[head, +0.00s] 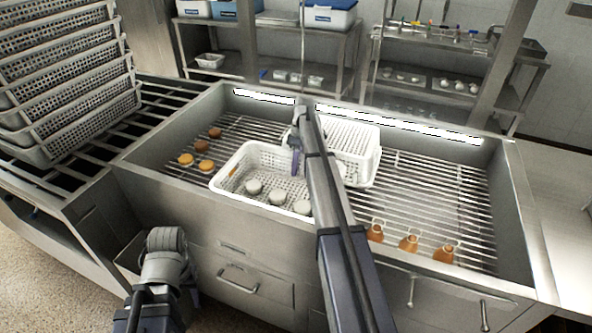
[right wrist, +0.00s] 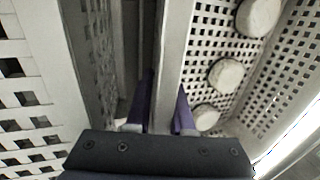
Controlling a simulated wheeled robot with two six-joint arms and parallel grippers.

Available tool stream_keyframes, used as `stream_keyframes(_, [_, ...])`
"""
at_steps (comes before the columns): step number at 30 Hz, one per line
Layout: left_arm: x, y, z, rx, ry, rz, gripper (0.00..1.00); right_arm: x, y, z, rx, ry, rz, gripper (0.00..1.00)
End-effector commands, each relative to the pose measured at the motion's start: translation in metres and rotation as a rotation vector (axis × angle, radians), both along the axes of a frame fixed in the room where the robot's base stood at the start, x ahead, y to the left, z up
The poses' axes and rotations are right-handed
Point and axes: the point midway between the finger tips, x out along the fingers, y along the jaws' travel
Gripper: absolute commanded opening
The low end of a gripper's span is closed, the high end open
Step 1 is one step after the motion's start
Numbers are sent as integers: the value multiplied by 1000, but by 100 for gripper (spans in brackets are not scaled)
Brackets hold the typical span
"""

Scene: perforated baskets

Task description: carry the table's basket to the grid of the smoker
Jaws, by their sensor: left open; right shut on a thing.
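A white perforated basket (head: 228,178) holding several pale round pieces (head: 254,187) is over the wire grid (head: 440,195) inside the steel smoker. I cannot tell whether its base touches the grid. My right gripper (head: 297,158) is shut on this basket's rim, on the side by the second basket. In the right wrist view, my purple fingers straddle its wall (right wrist: 172,50), with the pale pieces to the right. My left gripper (head: 165,243) is low at the left, in front of the smoker, away from the basket; its fingers are hard to make out.
Stacked baskets (head: 75,75) stand at left. The grid's right side has free room.

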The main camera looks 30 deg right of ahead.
Motion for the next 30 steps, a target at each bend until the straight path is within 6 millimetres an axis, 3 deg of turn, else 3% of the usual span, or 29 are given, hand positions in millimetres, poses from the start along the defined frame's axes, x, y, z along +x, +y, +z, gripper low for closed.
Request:
stream_keyframes(1, [0,0,0,0,0,0,50,0,0,0,-2,0,-1,23])
stream_keyframes(9, [0,0,0,0,0,0,50,0,0,0,-1,0,-1,51])
stream_keyframes(20, [0,0,4,0,0,0,50,1,-1,4,-1,0,-1,51])
stream_keyframes(30, [0,0,37,0,0,0,50,7,-8,37,-1,0,-1,51])
